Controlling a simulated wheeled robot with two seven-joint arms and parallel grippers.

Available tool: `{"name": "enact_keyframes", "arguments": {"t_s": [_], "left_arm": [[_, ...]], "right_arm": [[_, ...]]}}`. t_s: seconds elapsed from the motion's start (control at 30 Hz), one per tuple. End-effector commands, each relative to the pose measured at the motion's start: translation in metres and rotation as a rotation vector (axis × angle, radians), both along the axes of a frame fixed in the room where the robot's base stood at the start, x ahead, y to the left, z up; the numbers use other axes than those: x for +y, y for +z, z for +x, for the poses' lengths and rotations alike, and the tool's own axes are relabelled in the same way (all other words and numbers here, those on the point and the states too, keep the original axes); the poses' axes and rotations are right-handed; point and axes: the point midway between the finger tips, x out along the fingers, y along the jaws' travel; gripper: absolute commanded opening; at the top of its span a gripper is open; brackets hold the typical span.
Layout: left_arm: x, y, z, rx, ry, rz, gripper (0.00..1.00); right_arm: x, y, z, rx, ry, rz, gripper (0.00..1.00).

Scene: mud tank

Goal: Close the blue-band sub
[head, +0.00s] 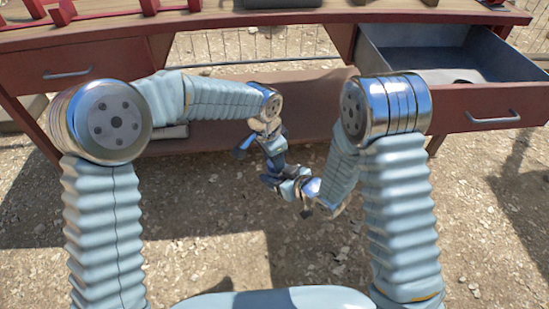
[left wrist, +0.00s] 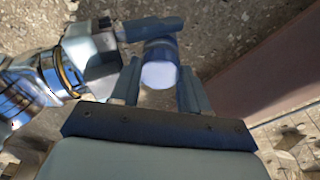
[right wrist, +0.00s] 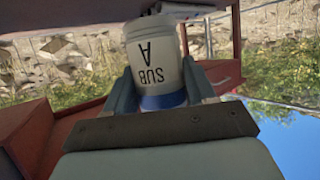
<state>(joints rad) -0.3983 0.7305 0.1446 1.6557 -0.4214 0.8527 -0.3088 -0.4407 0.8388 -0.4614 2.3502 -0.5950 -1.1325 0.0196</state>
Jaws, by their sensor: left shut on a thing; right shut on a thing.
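The blue-band sub (right wrist: 155,62) is a white cylinder marked "SUB A" with a blue band. In the right wrist view it sits between the fingers of my right gripper (right wrist: 158,88), which is shut on it, with the lettering upside down. My left gripper (left wrist: 160,88) is shut on a blue cylindrical piece (left wrist: 160,74) with a pale round end. I cannot tell whether this is part of the same sub. In the head view my left gripper (head: 273,148) and my right gripper (head: 285,182) are close together. The join at the sub's far end is hidden.
A red workbench (head: 200,30) stands ahead, its right drawer (head: 490,112) pulled open and its left drawer (head: 65,75) shut. A lower shelf (head: 225,125) lies behind my grippers. The gravelly ground in front of the bench is clear.

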Motion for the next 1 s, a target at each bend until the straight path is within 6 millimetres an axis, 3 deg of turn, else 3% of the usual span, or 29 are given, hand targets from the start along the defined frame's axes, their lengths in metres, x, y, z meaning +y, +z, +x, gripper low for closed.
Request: {"name": "enact_keyframes", "arguments": {"t_s": [0.7, 0.83, 1.0], "left_arm": [[-0.0051, -0.0014, 0.0064, -0.006, -2.224, -0.004, 0.17], [-0.0061, -0.0011, 0.0059, -0.007, -2.569, -0.003, 0.17], [-0.0065, -0.0014, 0.0055, -0.008, -2.797, -0.004, 0.17]], "right_arm": [[-0.0004, 0.0001, 0.0, 0.0, -0.001, 0.0, 0.0], [-0.0003, 0.0001, -0.0001, 0.0, 0.0, 0.0, 0.0], [-0.0003, 0.0001, -0.0001, 0.0, 0.0, 0.0, 0.0]]}}
